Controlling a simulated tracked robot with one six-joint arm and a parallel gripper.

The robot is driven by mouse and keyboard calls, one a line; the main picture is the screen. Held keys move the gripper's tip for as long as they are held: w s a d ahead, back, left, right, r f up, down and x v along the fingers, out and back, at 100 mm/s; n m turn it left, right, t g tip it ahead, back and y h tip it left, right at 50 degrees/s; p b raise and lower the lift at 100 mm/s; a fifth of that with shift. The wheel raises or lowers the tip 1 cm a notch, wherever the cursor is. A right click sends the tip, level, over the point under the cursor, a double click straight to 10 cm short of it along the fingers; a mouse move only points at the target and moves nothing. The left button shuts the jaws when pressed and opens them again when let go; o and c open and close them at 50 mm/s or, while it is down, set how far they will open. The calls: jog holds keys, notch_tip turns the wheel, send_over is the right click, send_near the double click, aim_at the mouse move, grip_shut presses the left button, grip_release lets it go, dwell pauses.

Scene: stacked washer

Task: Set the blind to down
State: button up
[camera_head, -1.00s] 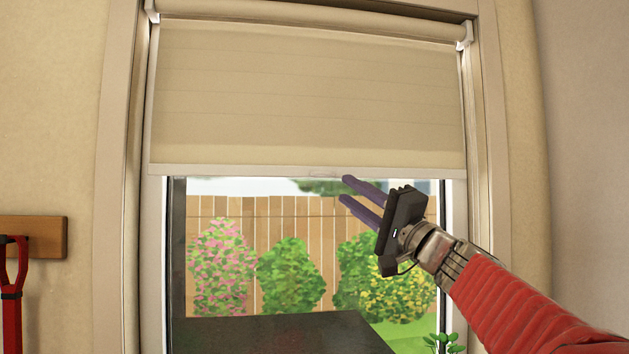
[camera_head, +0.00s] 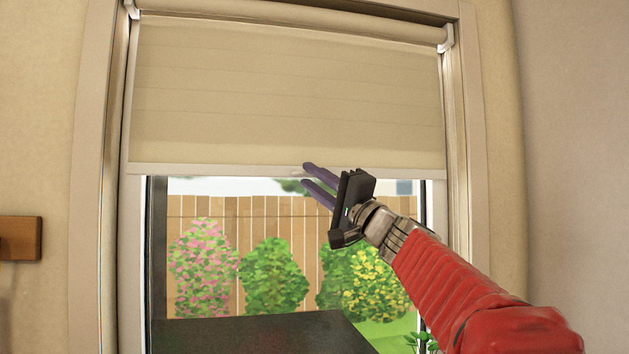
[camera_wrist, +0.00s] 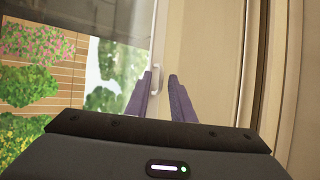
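The beige roller blind (camera_head: 285,95) hangs over the upper part of the window, with its pale bottom bar (camera_head: 220,170) roughly halfway down the picture. The lower window is uncovered. A small pull tab (camera_wrist: 155,78) shows on the bar in the wrist view. My gripper (camera_head: 306,175) reaches in from the right, its two purple fingers at the bar's height near its middle. In the wrist view my gripper (camera_wrist: 160,74) is open, with a gap between the fingers. The tab lies just beyond the fingertips, nearer the left finger. I cannot tell whether they touch.
The window frame (camera_head: 465,200) stands at the right, beside my arm. A dark flat surface (camera_head: 250,335) lies low before the window. A green plant (camera_head: 420,342) is at the lower right. A wooden rack (camera_head: 20,238) is on the left wall. Bushes and a fence are outside.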

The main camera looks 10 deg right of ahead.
grip_shut()
jog(key=shift+d, duration=0.1)
dwell(1.1)
